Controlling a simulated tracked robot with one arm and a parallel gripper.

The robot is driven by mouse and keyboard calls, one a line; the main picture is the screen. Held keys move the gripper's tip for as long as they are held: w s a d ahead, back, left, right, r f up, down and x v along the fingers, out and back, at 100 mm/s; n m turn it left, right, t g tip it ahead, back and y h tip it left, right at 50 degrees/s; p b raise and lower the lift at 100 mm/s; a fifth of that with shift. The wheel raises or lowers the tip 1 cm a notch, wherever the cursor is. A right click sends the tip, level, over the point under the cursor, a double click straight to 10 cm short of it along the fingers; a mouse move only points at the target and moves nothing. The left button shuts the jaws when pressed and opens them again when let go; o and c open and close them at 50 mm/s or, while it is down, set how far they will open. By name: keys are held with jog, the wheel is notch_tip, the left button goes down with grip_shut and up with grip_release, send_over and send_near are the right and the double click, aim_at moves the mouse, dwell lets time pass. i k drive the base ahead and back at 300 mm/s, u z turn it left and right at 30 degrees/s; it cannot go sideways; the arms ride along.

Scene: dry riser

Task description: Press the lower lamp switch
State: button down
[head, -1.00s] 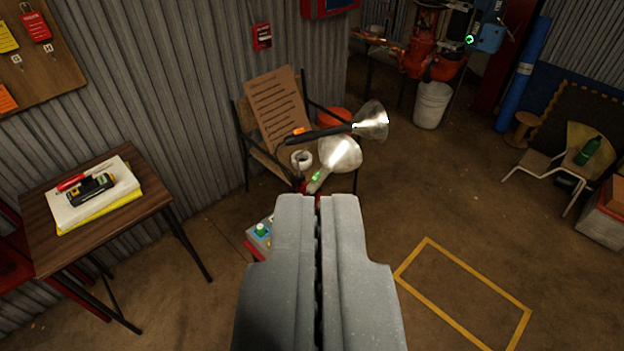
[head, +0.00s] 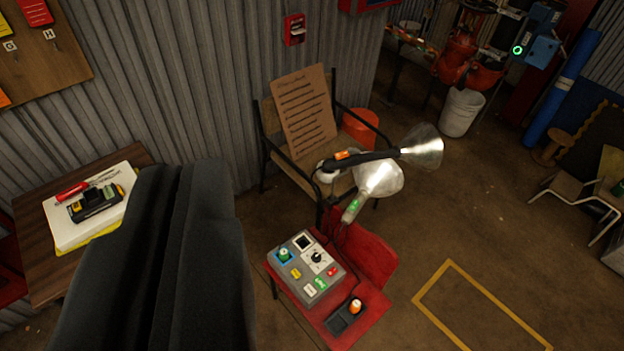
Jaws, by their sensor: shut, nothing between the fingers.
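Two lamps with shiny flared heads show right of centre. The upper lamp (head: 422,148) has a black handle with an orange switch (head: 345,155). The lower lamp (head: 380,178) has a pale handle, slanting down to the left, with a green switch (head: 353,206). Both lamps are lit. The lower lamp's base end is not clear against the red chair. My gripper (head: 190,167) is a dark shape at the lower left, shut and empty. In the picture it is well left of both lamps and touches neither.
A red chair (head: 372,255) carries a grey button box (head: 318,283) and a small black holder (head: 343,318). A chair with a cardboard sign (head: 303,115) stands behind the lamps. A wooden table (head: 35,215) is at the left.

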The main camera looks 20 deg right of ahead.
aim_at(354, 205)
jog(key=i, duration=0.95)
jog(key=z, duration=0.35)
